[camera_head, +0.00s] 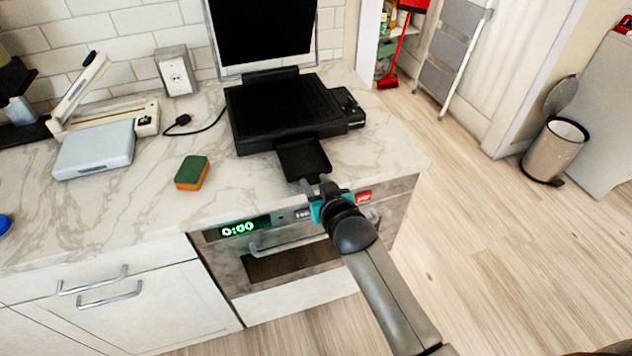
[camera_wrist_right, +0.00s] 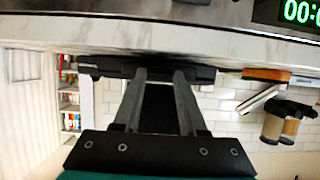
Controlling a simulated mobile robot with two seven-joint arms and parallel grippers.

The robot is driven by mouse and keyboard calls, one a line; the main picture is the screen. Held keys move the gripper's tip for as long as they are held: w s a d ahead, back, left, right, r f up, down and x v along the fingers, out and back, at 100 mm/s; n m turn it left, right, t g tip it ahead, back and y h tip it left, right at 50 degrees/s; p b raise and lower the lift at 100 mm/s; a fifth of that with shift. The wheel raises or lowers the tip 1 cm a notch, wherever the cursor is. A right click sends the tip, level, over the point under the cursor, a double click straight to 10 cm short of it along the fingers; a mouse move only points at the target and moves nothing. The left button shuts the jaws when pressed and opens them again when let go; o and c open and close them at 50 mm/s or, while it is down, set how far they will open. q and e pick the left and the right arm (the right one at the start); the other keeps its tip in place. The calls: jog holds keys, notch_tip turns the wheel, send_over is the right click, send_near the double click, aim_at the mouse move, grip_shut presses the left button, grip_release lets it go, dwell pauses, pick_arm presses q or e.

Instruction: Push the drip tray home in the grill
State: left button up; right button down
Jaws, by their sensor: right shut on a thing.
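The black grill (camera_head: 285,108) sits on the marble worktop. Its black drip tray (camera_head: 303,160) sticks out of the front toward the worktop's edge. My right gripper (camera_head: 322,188) is at the tray's front end, shut on it. In the right wrist view, which is upside down, the fingers (camera_wrist_right: 158,75) meet a dark horizontal edge, and I cannot clearly separate tray from grill there. How far the tray's hidden rear part reaches inside the grill cannot be seen. My left gripper is not in view.
A green and orange sponge (camera_head: 192,172) lies left of the tray. The oven (camera_head: 290,250) is below the worktop edge.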

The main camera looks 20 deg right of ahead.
pick_arm(q)
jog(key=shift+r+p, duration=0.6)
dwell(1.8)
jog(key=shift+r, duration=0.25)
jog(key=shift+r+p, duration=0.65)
jog(key=shift+p, duration=0.25)
dwell(2.0)
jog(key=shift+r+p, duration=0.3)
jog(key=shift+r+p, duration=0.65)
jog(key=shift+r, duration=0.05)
dwell(1.5)
